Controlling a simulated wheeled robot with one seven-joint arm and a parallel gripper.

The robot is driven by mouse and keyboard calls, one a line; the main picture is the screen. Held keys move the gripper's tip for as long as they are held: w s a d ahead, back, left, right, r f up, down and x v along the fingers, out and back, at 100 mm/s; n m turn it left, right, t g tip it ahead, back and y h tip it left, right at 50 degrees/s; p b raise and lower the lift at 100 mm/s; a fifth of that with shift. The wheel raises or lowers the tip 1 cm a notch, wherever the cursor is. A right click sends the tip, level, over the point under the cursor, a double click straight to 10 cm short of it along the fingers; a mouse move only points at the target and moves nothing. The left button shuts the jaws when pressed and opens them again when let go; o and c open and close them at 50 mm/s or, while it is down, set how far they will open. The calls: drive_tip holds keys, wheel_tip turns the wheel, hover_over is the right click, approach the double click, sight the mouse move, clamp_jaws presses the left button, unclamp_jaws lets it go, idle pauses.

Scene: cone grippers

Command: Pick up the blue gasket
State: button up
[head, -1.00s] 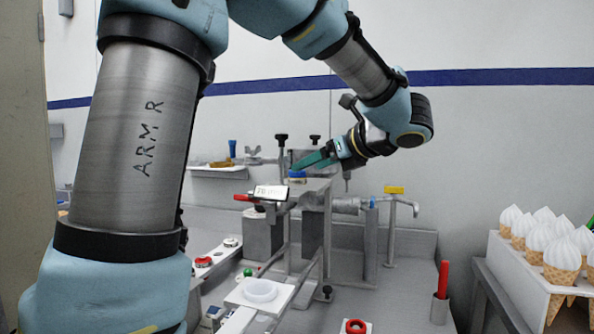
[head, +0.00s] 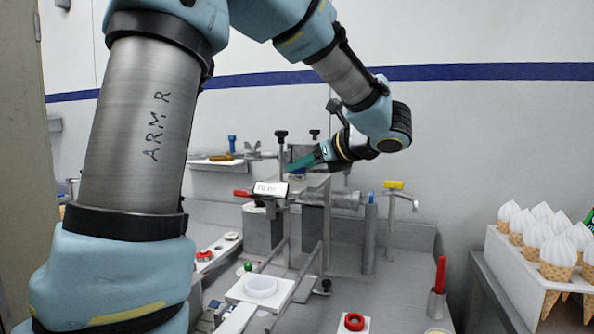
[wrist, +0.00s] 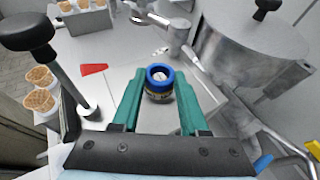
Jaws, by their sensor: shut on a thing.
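The blue gasket (wrist: 160,76) is a thick ring that lies between the green fingers of my gripper (wrist: 159,84) in the wrist view. The fingers are shut on it, one on each side. A dark round part with a yellowish edge (wrist: 158,95) shows just below the ring, and I cannot tell whether the ring still touches it. In the head view my gripper (head: 293,167) reaches down-left over the metal machine. Only a sliver of blue (head: 297,174) shows under its fingertips, and the fingers hide the rest.
A small display (head: 270,189) and a red-handled lever are in front of the machine. A black-knobbed post (head: 281,150) rises near my gripper. A yellow-topped valve (head: 393,185) stands to the right. Ice-cream cones in a white stand (head: 520,270) are at the far right.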

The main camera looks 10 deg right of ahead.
clamp_jaws()
